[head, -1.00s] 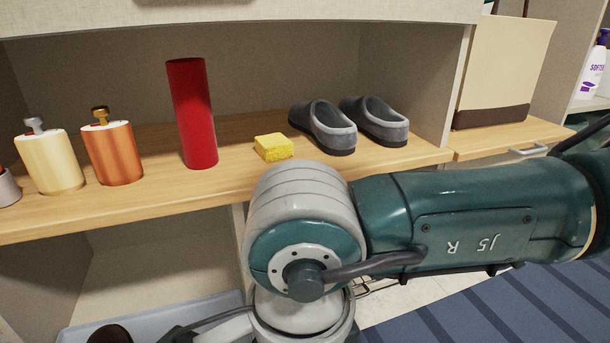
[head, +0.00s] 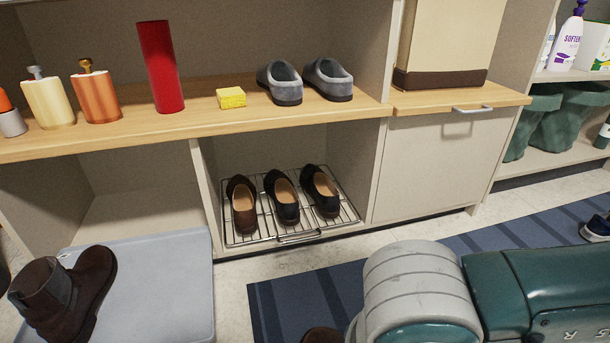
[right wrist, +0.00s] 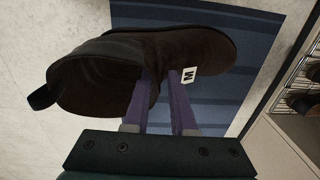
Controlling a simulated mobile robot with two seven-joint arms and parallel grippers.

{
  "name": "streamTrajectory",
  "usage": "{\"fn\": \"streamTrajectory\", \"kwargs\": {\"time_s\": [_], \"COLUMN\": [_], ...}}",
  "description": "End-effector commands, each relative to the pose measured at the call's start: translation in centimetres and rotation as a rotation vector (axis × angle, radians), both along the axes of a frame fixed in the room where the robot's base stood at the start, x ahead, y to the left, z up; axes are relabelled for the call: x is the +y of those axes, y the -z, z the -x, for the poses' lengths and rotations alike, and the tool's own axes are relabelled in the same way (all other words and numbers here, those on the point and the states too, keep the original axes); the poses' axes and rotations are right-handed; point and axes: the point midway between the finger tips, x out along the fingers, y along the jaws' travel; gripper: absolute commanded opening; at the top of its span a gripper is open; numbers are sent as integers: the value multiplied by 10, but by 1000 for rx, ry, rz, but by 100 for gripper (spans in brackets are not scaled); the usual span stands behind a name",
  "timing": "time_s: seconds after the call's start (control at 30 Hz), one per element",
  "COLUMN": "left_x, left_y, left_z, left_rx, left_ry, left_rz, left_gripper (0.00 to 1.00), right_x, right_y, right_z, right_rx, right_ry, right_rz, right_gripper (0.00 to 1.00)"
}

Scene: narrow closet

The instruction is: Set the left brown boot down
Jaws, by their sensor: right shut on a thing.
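In the right wrist view my right gripper (right wrist: 163,100) is shut on a dark brown boot (right wrist: 205,52), the left brown boot, with a small white "M" tag (right wrist: 189,75). Its open shaft is at the left and its toe at the right. It is held above the blue rug; the gap cannot be judged. In the head view only a small brown part of it (head: 322,335) shows at the bottom edge, and my right gripper is hidden. Another brown boot (head: 70,290) stands on the grey tray (head: 165,275) at lower left. My left gripper is not in view.
A wire rack (head: 340,222) with three dark shoes fills the lower cubby. The striped blue rug (head: 290,295) lies in front, and part of it is clear. The grey tray has bare room right of its boot. Grey slippers (head: 328,80) and bottles stand on the shelf.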

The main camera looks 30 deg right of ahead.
Motion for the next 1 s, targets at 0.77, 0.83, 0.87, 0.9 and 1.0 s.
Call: {"fn": "streamTrajectory", "kwargs": {"time_s": [0.77,0.83,0.87,0.9,1.0], "left_x": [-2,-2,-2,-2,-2], "left_y": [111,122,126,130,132], "left_z": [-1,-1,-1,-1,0], "left_rx": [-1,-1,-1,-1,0], "left_ry": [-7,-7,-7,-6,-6], "left_rz": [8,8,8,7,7], "left_gripper": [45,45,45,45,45], "right_x": [0,0,1,1,1], "right_y": [150,163,168,173,175], "right_z": [0,0,0,0,0], "right_rx": [0,0,0,1,1], "right_ry": [0,0,0,0,0], "right_rz": [0,-1,-1,-1,-1], "right_gripper": [0,0,0,0,0]}}
